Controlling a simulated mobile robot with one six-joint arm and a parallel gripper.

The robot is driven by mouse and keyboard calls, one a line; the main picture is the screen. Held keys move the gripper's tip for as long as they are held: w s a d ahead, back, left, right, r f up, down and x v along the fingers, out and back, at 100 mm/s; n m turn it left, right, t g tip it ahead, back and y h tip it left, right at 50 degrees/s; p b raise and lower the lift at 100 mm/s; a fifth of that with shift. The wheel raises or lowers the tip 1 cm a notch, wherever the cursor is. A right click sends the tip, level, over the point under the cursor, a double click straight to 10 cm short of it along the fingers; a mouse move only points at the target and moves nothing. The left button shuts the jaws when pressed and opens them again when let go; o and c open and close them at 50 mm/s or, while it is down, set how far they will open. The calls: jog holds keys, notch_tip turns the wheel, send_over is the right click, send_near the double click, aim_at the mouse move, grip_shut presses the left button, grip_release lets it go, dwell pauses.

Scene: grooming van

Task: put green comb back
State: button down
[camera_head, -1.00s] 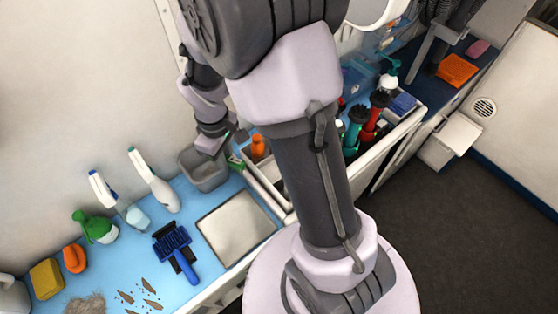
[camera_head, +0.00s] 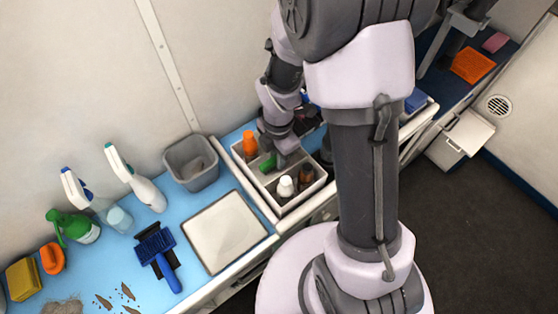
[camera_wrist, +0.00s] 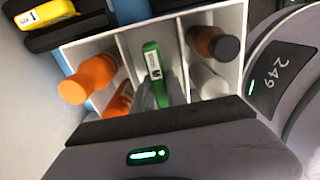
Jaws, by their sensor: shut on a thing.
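The green comb (camera_head: 268,164) is in my gripper (camera_head: 284,152), at the white divided caddy (camera_head: 262,205). In the wrist view the comb (camera_wrist: 153,62) points away from the grey fingers (camera_wrist: 156,95), which are shut on it. It lines up with the caddy's middle compartment, between two white dividers. Whether its tip is inside or just above the compartment I cannot tell. Orange bottles (camera_wrist: 88,80) are in the compartment to the left. A brown bottle with a dark cap (camera_wrist: 212,42) and a white bottle (camera_wrist: 208,82) are in the one to the right.
A grey bin (camera_head: 178,150) stands left of the caddy, and a pale square tray (camera_head: 225,232) lies in front. A blue brush (camera_head: 158,250), spray bottles (camera_head: 143,190) and a yellow sponge (camera_head: 23,279) are further left. A yellow-labelled object (camera_wrist: 45,14) lies behind the caddy.

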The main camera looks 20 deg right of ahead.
jog(key=shift+w+f, duration=0.1)
jog(key=shift+f, duration=0.4)
jog(key=c, duration=1.3)
grip_release()
jog(key=shift+c, duration=0.2)
notch_tip(320, 180, up, 12)
jog(key=p, duration=0.5)
jog(key=shift+r, duration=0.2)
jog(key=shift+d, duration=0.1)
